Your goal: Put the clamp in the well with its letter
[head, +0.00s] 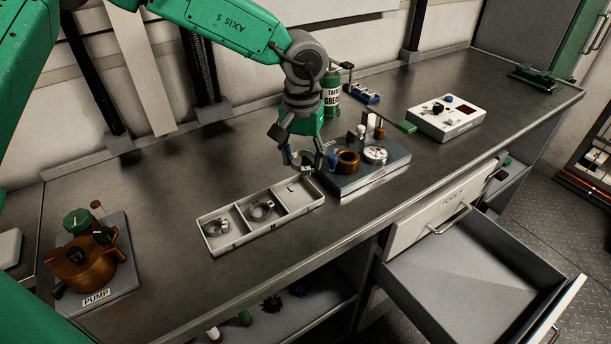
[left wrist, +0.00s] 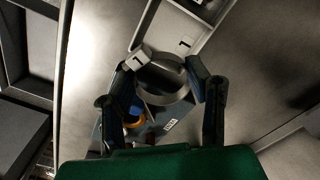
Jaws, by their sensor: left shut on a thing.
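My left gripper (head: 304,163) is shut on a metal ring clamp (left wrist: 137,59) and holds it above the bench, near the tray's right end. In the left wrist view, the gripper (left wrist: 163,82) has a finger on each side of the ring. The clamp's white tag bears a mark like an I or 1. The white tray (head: 228,242) has three wells in a row. The left and middle wells each hold a ring clamp (head: 217,227) (head: 261,210). The right well (head: 293,195) is empty, and a similar mark shows on its floor (left wrist: 185,44). My right gripper is out of view.
A grey block (head: 368,178) with a copper ring, a gauge and small posts stands just right of the gripper. A pump (head: 84,262) stands at the left. A green bottle (head: 332,97) is behind. An open drawer (head: 470,270) juts out in front.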

